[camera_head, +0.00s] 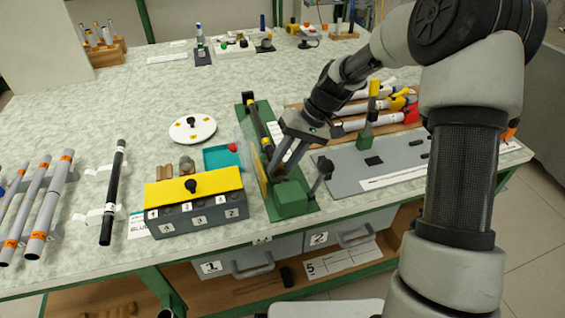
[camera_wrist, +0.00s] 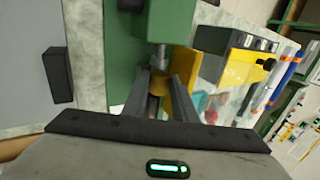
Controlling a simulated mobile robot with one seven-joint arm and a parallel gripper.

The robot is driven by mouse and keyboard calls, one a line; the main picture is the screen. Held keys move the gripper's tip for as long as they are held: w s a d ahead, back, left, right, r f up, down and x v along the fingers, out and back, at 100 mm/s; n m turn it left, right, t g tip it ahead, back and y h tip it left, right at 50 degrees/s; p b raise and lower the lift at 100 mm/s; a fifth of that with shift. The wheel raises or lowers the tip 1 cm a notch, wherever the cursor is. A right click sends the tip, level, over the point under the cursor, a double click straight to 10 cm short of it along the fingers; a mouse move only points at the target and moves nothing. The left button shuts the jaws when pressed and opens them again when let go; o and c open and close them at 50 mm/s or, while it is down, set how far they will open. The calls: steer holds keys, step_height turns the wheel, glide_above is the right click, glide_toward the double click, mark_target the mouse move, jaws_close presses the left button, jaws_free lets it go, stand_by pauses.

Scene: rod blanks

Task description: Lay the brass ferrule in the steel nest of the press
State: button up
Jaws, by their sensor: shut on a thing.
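My gripper (camera_head: 276,172) is low over the green press, beside its front green block (camera_head: 292,199). In the wrist view my gripper (camera_wrist: 161,88) is shut on the small brass ferrule (camera_wrist: 160,80) between its fingertips. A grey steel stub (camera_wrist: 158,57) sticks out of the green block (camera_wrist: 170,20), in line with the ferrule and very close to it. I cannot tell whether they touch. The steel nest is not clearly visible, and the head view does not clearly show the ferrule.
A grey box with a yellow lid (camera_head: 205,187) stands left of the press, with a teal tray (camera_head: 222,157) behind it. A yellow guard panel (camera_wrist: 186,66) is close beside my fingers. A grey plate with a black-knobbed lever (camera_head: 325,167) lies to the right.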

steer(key=shift+s+f, duration=0.1)
steer(key=shift+f, duration=0.35)
steer(key=shift+s+d+f+b, duration=0.2)
steer(key=shift+f+b, duration=0.3)
steer(key=shift+c, duration=0.2)
steer(key=o, duration=0.8)
steer(key=shift+o, duration=0.5)
steer(key=a+p+v, duration=0.1)
steer(key=p+v, duration=0.3)
steer(key=v, duration=1.5)
steer(key=shift+r+p, duration=0.25)
steer(key=shift+p, duration=0.1)
steer(key=shift+w, duration=0.1)
